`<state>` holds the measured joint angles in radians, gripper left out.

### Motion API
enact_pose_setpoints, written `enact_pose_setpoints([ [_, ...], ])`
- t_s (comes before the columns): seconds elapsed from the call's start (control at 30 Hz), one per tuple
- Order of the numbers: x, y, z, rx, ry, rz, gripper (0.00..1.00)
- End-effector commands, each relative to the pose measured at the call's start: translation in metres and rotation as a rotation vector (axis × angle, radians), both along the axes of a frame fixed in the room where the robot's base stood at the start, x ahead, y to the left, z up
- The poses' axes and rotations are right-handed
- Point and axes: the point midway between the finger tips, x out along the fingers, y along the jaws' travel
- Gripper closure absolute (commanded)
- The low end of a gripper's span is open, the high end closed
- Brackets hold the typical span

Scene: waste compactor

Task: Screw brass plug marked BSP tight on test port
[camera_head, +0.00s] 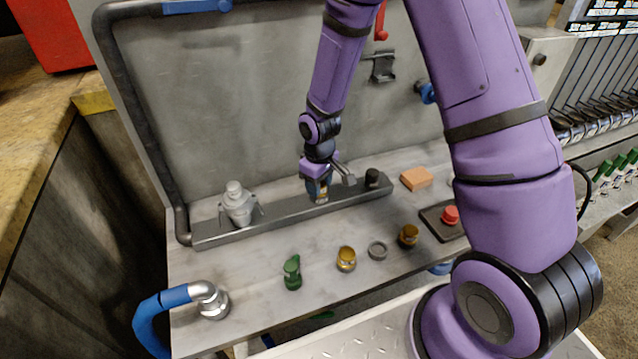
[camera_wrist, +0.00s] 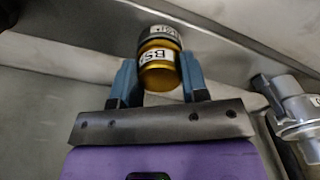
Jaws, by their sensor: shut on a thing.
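The brass plug marked BSP (camera_wrist: 160,75) sits between the two blue fingers of my gripper (camera_wrist: 158,82) in the wrist view. A dark grey collar, which looks like the test port (camera_wrist: 158,33), lies directly beyond the plug and in line with it. It carries a label that also seems to read BSP. The plug appears to meet the port; how tight it is cannot be told. In the head view my gripper (camera_head: 318,190) is shut and points down at the grey rail (camera_head: 275,220). There the fingers mostly hide the plug and port.
A silver fitting (camera_head: 238,204) stands left on the rail, a black cap (camera_head: 372,178) right. An orange block (camera_head: 416,178) and red button (camera_head: 450,215) lie right.

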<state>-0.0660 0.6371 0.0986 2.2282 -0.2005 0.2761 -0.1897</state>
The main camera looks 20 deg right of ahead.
Motion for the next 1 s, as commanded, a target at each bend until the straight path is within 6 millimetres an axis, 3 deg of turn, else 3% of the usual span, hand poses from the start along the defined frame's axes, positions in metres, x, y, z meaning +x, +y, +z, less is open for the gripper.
enact_pose_setpoints([
  [0.27, 0.0008, 0.0005, 0.0003, 0.000, -0.002, -0.033, 0.88],
  [0.6, 0.0007, 0.0002, 0.0000, 0.000, -0.002, -0.439, 0.88],
  [0.83, 0.0008, -0.0001, 0.0000, 0.001, -0.001, -0.448, 0.88],
  [0.87, 0.0008, -0.0001, 0.0000, 0.001, -0.001, -0.448, 0.52],
  [0.97, 0.0005, -0.0001, 0.0000, 0.001, -0.001, -0.447, 0.29],
  [1.0, 0.0005, -0.0002, 0.0000, 0.000, 0.000, -0.447, 0.29],
])
